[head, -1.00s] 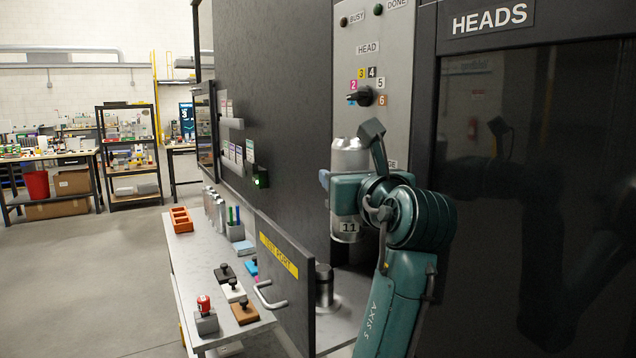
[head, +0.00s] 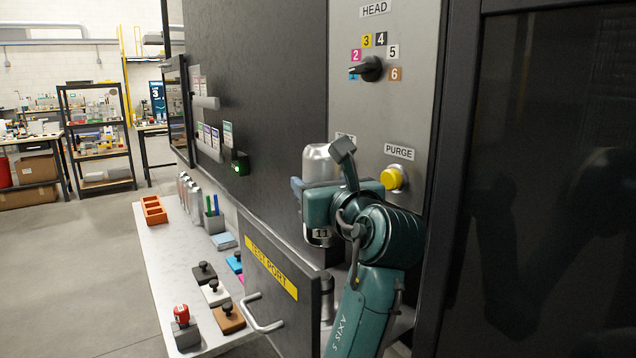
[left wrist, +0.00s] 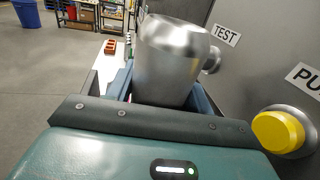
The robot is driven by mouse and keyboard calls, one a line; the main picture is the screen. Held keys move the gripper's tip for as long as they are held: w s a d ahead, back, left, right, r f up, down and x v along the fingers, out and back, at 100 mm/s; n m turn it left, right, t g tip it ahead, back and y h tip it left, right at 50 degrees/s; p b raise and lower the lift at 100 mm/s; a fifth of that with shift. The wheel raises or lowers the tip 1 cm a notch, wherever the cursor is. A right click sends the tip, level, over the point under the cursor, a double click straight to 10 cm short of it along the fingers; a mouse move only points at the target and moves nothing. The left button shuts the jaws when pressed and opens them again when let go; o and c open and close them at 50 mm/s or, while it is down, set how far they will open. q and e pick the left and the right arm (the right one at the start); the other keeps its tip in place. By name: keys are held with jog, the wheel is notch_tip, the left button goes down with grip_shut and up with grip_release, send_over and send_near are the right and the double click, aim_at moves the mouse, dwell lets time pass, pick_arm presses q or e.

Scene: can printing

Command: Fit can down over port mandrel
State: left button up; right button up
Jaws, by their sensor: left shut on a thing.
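My left gripper (head: 314,195) is shut around a plain silver can (head: 320,162) and holds it upright. The can's domed top and shoulder stand above the jaws, and it also fills the middle of the left wrist view (left wrist: 170,65). The grey port mandrel (head: 327,295) stands below the can, partly hidden by the open test port door (head: 283,300) and my arm. The can's lower end is above the mandrel and appears apart from it. Whether they line up in depth is hard to tell. My right gripper is out of view.
The dark door with its handle (head: 264,318) stands just left of the mandrel. The machine panel holds a head selector knob (head: 371,68) and a yellow purge button (head: 393,179) close to my gripper. A side table (head: 172,255) carries stamps, an orange rack and several cans.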

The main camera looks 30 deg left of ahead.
pick_arm(q)
jog(key=shift+d, duration=0.1)
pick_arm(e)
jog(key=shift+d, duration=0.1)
pick_arm(q)
notch_tip(320, 180, down, 6)
jog(key=shift+r+b, duration=0.1)
jog(key=shift+b, duration=0.9)
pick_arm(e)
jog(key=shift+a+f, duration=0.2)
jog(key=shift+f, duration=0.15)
pick_arm(q)
jog(key=shift+r+p, duration=0.1)
jog(key=shift+p, duration=0.35)
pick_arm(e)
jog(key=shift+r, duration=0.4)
pick_arm(q)
jog(key=shift+p, duration=0.3)
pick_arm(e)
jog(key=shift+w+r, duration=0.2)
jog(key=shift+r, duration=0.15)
pick_arm(q)
jog(key=shift+p, duration=0.3)
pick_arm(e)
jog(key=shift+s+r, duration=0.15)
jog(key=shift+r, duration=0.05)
